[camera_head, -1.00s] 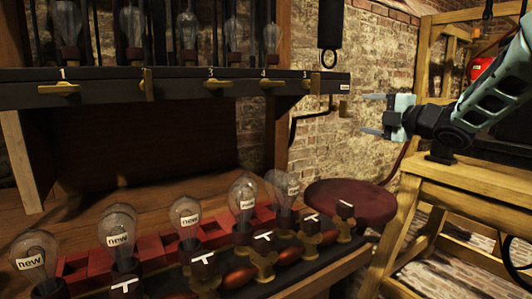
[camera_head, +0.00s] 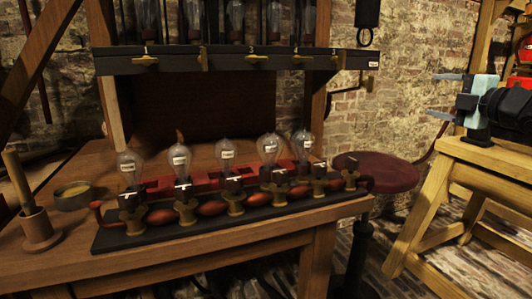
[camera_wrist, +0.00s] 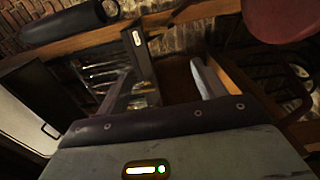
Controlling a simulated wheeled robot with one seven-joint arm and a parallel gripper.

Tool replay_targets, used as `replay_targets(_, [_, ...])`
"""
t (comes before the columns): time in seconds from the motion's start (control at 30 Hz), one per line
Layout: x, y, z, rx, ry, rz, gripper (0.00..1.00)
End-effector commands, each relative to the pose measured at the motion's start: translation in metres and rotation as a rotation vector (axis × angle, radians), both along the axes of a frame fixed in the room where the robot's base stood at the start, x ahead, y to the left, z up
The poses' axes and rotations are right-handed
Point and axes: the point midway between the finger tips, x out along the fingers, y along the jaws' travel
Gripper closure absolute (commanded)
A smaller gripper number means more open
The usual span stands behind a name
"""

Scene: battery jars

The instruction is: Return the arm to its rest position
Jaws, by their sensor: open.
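My gripper (camera_head: 445,96) is at the right of the head view, open, with its two fingers apart and pointing left. Nothing is between them. It hangs in the air beside the brick wall, above and right of the red round stool. In the wrist view my gripper (camera_wrist: 170,75) also shows its two spread fingers with no object held.
A black shelf (camera_head: 225,60) with brass latches holds more glass jars. The wooden workbench (camera_head: 200,262) carries a candle holder (camera_head: 38,230) and a bowl (camera_head: 74,194) at left. A red stool (camera_head: 385,172) stands between the bench and a wooden frame (camera_head: 440,190). Open floor lies between them.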

Motion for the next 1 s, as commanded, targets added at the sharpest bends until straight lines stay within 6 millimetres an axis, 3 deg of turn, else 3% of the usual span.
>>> replay_targets(0.37, [-0.002, 0.002, -0.028, 0.164, 0.143, -0.132, 0.31])
replay_targets(0.67, [-0.024, 0.007, -0.087, 0.44, 0.397, -0.362, 0.31])
replay_targets(0.77, [-0.044, 0.014, -0.12, 0.571, 0.53, -0.479, 0.31])
replay_targets(0.87, [-0.08, 0.026, -0.162, 0.731, 0.702, -0.639, 0.31])
replay_targets(1.0, [-0.151, 0.051, -0.221, 0.943, 0.965, -0.905, 0.31])
